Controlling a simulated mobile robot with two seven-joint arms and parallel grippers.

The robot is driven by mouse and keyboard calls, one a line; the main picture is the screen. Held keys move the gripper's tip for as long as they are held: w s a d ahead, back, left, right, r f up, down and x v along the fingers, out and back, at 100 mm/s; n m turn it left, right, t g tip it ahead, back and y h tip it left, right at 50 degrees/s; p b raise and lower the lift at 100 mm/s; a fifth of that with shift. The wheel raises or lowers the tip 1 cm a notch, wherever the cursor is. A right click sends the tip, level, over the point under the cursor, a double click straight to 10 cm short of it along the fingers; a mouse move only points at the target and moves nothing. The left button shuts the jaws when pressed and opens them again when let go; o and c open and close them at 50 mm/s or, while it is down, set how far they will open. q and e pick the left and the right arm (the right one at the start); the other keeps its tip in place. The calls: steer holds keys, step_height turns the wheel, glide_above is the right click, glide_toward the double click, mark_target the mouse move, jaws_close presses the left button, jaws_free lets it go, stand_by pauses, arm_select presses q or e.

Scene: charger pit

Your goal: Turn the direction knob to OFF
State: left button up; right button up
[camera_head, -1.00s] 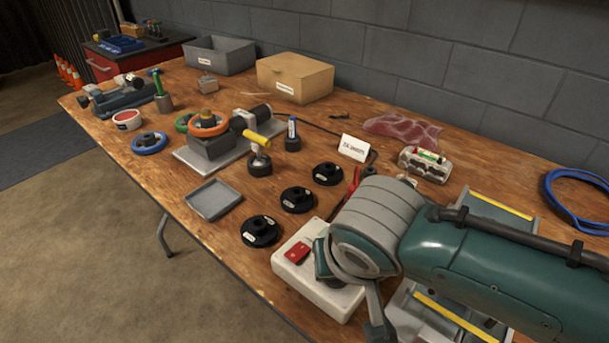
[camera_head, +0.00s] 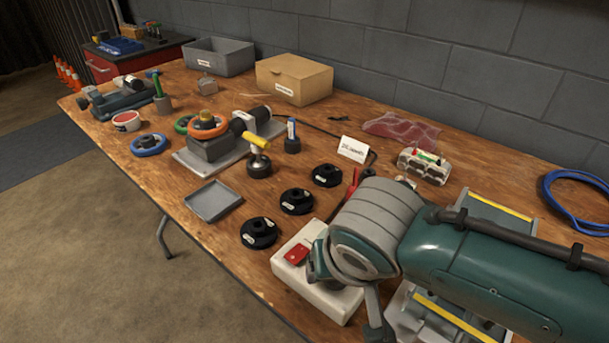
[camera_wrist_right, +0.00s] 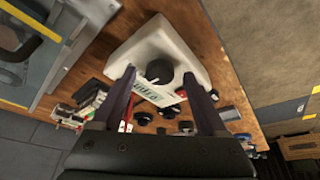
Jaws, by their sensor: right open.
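The white control box (camera_head: 318,297) stands on the bench at the front, partly covered by my right arm in the head view. It has a red switch (camera_head: 296,254) on top. In the right wrist view the box (camera_wrist_right: 185,45) carries a round black knob (camera_wrist_right: 159,71). My right gripper (camera_wrist_right: 159,73) is open, with one finger on each side of the knob and gaps visible between. I cannot tell how high the fingertips are above the box. The knob's markings and pointing direction are not readable. The head view hides the knob behind my right arm. My left gripper is not in view.
Several black discs (camera_head: 297,201) and a grey tray (camera_head: 214,200) lie left of the box. A white sign (camera_head: 353,149) and a clear case (camera_head: 424,166) stand behind. A yellow-striped metal unit (camera_head: 500,208) is right of the box, beneath my arm. Bare wood lies left of the tray.

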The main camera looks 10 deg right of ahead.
steer(key=p+v, duration=0.4)
steer(key=v, duration=0.5)
steer(key=shift+s+r, duration=0.15)
steer(key=shift+r, duration=0.2)
